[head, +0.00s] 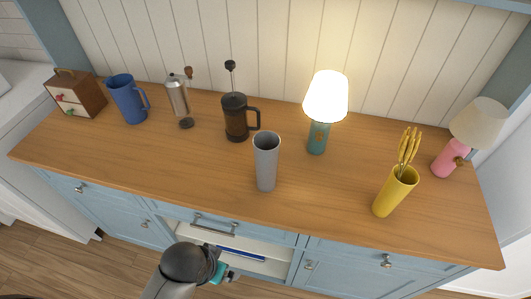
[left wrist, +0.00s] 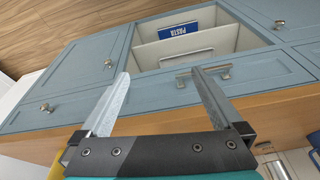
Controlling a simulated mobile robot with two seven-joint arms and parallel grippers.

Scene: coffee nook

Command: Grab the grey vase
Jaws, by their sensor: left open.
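The grey vase (head: 266,162) is a tall, tapered cylinder standing upright near the front edge of the wooden counter, in the middle of the head view. My left gripper (head: 228,274) is low in front of the cabinet, below the counter edge and apart from the vase. In the left wrist view its two fingers (left wrist: 161,74) are spread with nothing between them, facing the cabinet front. I cannot make out the vase in that view. My right gripper is in neither view.
A French press (head: 236,118) stands behind and left of the vase. A lit teal lamp (head: 318,138) and a yellow utensil holder (head: 393,192) stand to its right. A blue pitcher (head: 127,100) is farther left. A drawer handle (left wrist: 204,72) sticks out by the fingers.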

